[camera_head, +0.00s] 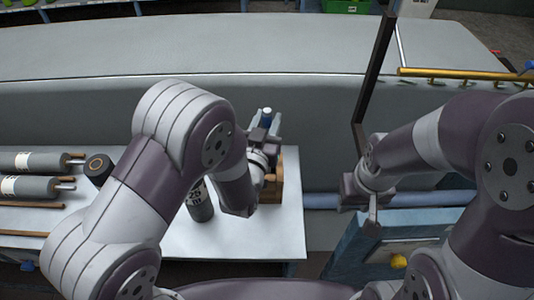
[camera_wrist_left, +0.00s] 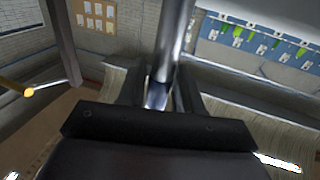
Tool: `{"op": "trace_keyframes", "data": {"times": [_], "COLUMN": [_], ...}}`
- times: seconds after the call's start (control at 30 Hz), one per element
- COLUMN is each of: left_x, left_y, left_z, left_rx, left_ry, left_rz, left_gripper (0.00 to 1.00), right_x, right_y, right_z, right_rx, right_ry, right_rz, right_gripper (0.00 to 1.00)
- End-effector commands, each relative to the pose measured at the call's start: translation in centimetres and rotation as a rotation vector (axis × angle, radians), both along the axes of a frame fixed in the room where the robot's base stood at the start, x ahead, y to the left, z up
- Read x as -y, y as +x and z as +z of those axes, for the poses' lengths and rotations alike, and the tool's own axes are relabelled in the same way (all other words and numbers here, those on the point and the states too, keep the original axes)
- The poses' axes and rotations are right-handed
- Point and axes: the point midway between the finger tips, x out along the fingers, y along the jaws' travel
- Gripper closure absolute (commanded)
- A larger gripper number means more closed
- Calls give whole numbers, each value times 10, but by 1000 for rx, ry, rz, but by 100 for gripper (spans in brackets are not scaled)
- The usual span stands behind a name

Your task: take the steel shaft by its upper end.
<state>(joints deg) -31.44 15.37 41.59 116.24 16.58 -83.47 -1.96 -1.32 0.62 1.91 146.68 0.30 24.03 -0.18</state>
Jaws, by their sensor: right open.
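The steel shaft (camera_wrist_left: 175,30) stands out as a shiny metal rod between the two fingers of my left gripper (camera_wrist_left: 160,88) in the left wrist view. In the head view a small pale, round top (camera_head: 267,110) shows at the left gripper (camera_head: 268,130), probably the shaft's upper end. The fingers lie on both sides of the rod; whether they press on it I cannot tell. The shaft's lower part is hidden behind my left wrist in the head view. My right gripper (camera_head: 361,198) is open and empty, to the right of the white table.
The white table (camera_head: 280,240) bears a wooden block (camera_head: 279,178), an upright dark grey cylinder (camera_head: 200,206) and lying grey rollers (camera_head: 30,187) at left. A dark post (camera_head: 376,65) rises near my right arm. A blue frame (camera_head: 350,245) stands at right; a large grey surface (camera_head: 200,45) lies behind.

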Motion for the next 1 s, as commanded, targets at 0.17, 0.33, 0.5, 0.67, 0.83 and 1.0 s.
{"op": "trace_keyframes", "data": {"times": [0.17,0.33,0.5,0.67,0.83,1.0], "left_x": [0,0,0,0,0,0], "left_y": [0,0,0,0,0,0], "left_z": [0,1,5,30,83,131], "left_rx": [0,2,4,8,11,10], "left_ry": [0,-1,-2,-6,-8,-7], "left_rz": [0,0,0,1,1,1], "left_gripper": [100,100,100,100,100,100], "right_x": [0,0,0,0,0,0], "right_y": [0,0,0,0,0,0], "right_z": [0,0,0,-2,-4,-6], "right_rx": [0,0,0,0,0,0], "right_ry": [0,0,0,0,0,0], "right_rz": [0,0,0,0,0,0], "right_gripper": [57,57,57,57,57,57]}}
